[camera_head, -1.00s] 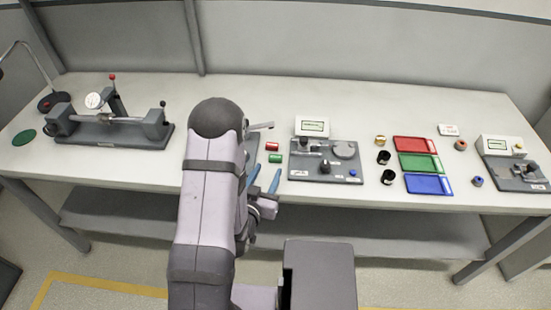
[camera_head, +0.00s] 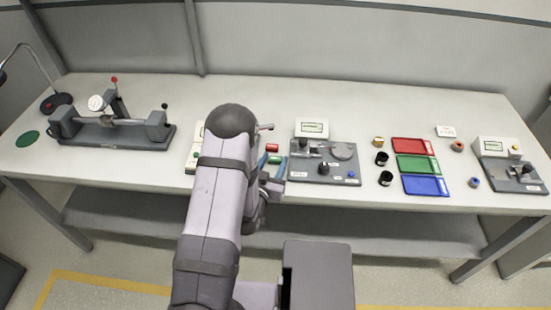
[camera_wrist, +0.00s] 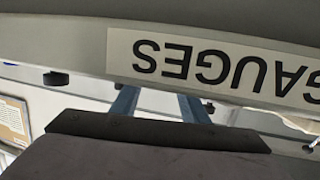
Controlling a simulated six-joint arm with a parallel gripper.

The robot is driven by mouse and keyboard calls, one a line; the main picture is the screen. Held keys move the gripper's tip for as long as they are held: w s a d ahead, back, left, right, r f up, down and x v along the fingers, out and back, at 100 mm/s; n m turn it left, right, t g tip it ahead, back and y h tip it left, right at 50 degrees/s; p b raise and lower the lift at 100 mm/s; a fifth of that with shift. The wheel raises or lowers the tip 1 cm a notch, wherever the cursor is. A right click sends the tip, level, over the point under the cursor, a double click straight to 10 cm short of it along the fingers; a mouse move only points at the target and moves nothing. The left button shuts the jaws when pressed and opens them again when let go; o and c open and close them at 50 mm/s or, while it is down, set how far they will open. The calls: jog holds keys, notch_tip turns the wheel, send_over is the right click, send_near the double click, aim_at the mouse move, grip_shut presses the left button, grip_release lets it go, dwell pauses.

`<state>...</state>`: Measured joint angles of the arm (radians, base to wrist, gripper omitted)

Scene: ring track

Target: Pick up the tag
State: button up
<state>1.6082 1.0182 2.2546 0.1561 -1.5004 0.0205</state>
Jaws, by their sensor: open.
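A small red block (camera_head: 272,147) and a small green block (camera_head: 275,160) lie on the bench just left of the middle fixture; either may be the tag, and I cannot tell which. My gripper (camera_head: 272,164) is open, with its two blue fingers near these blocks in the head view. Whether the fingers touch anything is unclear. In the wrist view, the blue fingers of my gripper (camera_wrist: 160,103) stand apart with nothing seen between them. Neither block can be made out in the wrist view.
The grey middle fixture (camera_head: 322,176) stands close to the right of my gripper. A "GAUGES" label (camera_wrist: 215,68) appears upside down on a grey surface in the wrist view. Red (camera_head: 409,145), green (camera_head: 413,164) and blue (camera_head: 421,185) trays lie further right. A bench gauge (camera_head: 105,132) stands at left.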

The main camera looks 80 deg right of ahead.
jog(key=shift+c, duration=0.6)
jog(key=c, duration=0.5)
jog(key=shift+c, duration=0.2)
jog(key=shift+r, duration=0.1)
notch_tip(320, 180, up, 10)
